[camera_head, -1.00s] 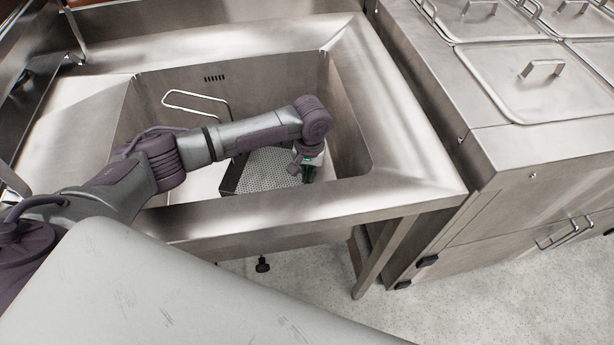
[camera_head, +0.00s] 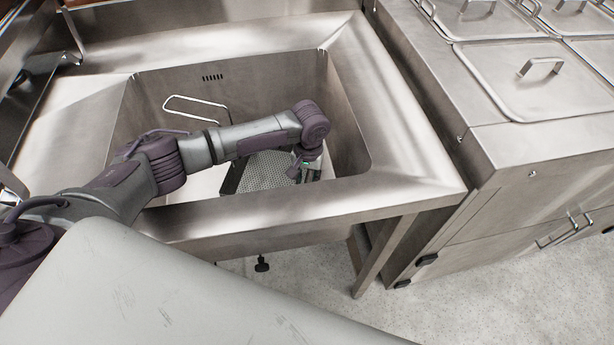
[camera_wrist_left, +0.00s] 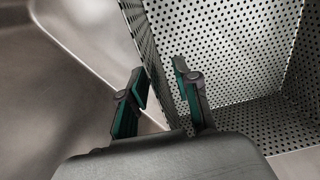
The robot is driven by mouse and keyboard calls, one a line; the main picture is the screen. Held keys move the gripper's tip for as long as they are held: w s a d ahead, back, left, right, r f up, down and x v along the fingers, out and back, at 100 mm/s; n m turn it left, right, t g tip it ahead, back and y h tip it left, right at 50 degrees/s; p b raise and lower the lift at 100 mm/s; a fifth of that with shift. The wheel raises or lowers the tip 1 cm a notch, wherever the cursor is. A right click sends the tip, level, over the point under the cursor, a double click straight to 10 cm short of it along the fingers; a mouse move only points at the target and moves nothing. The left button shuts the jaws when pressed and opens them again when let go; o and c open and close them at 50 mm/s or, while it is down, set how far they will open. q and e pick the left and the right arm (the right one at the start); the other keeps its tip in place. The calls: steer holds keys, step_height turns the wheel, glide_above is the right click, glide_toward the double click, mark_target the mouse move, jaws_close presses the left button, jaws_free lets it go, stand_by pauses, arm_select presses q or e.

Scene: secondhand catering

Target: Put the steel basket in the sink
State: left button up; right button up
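The steel basket (camera_head: 268,172), perforated with a long wire handle (camera_head: 196,104), is inside the sink (camera_head: 350,125), partly hidden behind my left arm. Its perforated wall also shows close up in the left wrist view (camera_wrist_left: 230,45). My left gripper (camera_head: 308,173) points down into the sink at the basket's right side. In the left wrist view the two fingers (camera_wrist_left: 160,80) are apart, one on each side of the basket's wall, with gaps visible. Whether a finger touches the wall is unclear. My right gripper is not in view.
The sink's raised front rim (camera_head: 330,208) and sloping right surround (camera_head: 395,130) border the basin. A steel counter with lidded wells (camera_head: 530,80) stands to the right. Speckled floor (camera_head: 470,275) is clear in front.

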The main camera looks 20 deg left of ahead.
arm_select(q)
step_height(320, 180, up, 12)
steer(key=p, duration=0.1)
steer(key=shift+d+r, duration=0.1)
stand_by(0.4)
